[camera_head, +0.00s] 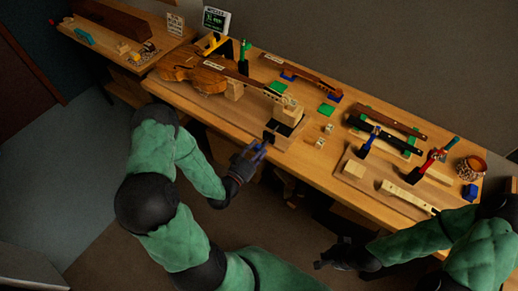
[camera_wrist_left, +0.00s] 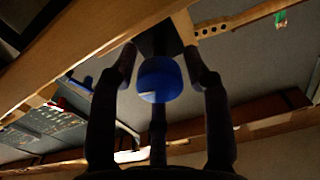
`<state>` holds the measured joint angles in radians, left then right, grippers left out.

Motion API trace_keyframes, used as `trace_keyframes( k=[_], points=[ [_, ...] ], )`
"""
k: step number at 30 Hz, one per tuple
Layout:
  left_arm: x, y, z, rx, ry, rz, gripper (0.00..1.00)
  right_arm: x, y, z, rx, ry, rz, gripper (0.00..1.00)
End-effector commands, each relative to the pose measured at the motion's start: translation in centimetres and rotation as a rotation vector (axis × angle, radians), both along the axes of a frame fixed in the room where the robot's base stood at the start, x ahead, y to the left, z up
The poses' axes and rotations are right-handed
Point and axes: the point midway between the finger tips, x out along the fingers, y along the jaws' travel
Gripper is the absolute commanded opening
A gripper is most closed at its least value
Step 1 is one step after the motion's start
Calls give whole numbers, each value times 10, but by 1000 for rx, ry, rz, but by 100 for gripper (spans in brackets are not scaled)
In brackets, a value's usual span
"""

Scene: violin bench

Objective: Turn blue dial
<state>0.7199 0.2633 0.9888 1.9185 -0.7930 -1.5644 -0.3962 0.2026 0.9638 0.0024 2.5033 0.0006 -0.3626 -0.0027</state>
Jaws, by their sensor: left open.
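The blue dial (camera_wrist_left: 160,80) is a round blue knob in front of a dark mount (camera_wrist_left: 158,36) in the left wrist view. My left gripper (camera_wrist_left: 160,54) is open, with one dark finger on each side of the dial. Narrow gaps seem to show beside the dial, but I cannot tell for sure whether a finger touches it.
The wooden bench (camera_head: 182,96) runs across the view. A violin (camera_head: 208,77) lies on it to the left. Several tools and wooden parts lie at the right, with a blue block (camera_head: 469,192) and a round container (camera_head: 470,167). Open floor lies before the bench.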

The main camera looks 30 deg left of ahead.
Motion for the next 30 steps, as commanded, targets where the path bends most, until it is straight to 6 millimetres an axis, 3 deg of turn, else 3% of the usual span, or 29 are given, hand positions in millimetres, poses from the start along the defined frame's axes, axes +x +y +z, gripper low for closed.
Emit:
trace_keyframes(
  k=[2, 6, 19, 30],
  points=[
    [0, 0, 0, 0, 0, 0, 45, 0, 0, 0, 0, 0, 0, 0],
    [0, 0, 0, 0, 0, 0, 6, 0, 0, 0, 0, 0, 0, 0],
    [0, 0, 0, -57, 2, 0, 5, 0, 0, -1, 0, 0, 0, 0],
    [0, 1, 0, -333, 24, 0, 5, 0, 0, -3, 0, 0, 0, 0]
  ],
)
